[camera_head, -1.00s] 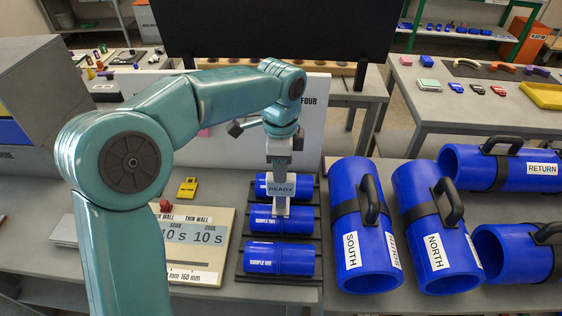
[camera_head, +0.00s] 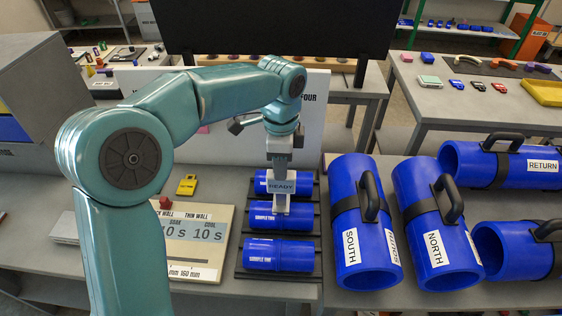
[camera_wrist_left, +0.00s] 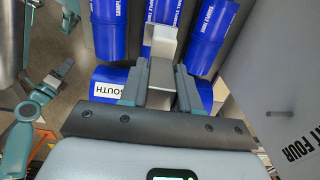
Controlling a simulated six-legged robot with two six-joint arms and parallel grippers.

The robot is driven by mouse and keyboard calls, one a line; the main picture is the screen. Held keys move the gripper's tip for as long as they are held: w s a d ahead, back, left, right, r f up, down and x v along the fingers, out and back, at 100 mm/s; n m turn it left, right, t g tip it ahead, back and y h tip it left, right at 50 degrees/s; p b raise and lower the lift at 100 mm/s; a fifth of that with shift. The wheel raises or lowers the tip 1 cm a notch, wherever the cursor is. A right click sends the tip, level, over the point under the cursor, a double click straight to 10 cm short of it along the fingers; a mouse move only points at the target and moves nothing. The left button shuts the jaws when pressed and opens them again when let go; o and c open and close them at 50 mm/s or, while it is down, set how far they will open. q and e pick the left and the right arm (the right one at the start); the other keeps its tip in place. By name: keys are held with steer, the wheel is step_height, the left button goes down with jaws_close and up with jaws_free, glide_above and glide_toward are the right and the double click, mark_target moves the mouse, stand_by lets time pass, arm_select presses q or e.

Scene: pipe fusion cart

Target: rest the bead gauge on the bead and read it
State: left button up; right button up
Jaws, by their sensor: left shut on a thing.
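In the left wrist view, the gauge (camera_wrist_left: 161,75) sits between the jaws of the left gripper (camera_wrist_left: 160,88). The gauge's lower end is over the middle blue sample pipe (camera_head: 265,222); I cannot tell whether it touches the bead. A near sample (camera_head: 280,255) and a far sample (camera_head: 262,182) lie beside it on the black rack (camera_head: 240,270). At the left of the wrist view, a teal arm, probably my right one, ends in a small gripper (camera_wrist_left: 58,76).
Blue handled pipes marked SOUTH (camera_head: 362,255), NORTH (camera_head: 418,205) and RETURN (camera_head: 515,170) crowd the bench to the right. A panel with timer readings (camera_head: 200,250) and a yellow tag (camera_head: 187,187) lie left of the rack. A white board stands behind.

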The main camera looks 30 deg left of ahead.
arm_select(q)
steer(key=shift+w+f, duration=0.15)
steer(key=shift+f, duration=0.15)
steer(key=shift+f+b, duration=0.35)
stand_by(2.4)
step_height(320, 180, up, 7)
steer(key=p, duration=0.6)
steer(key=shift+r+p, duration=0.15)
steer(key=shift+p, duration=0.25)
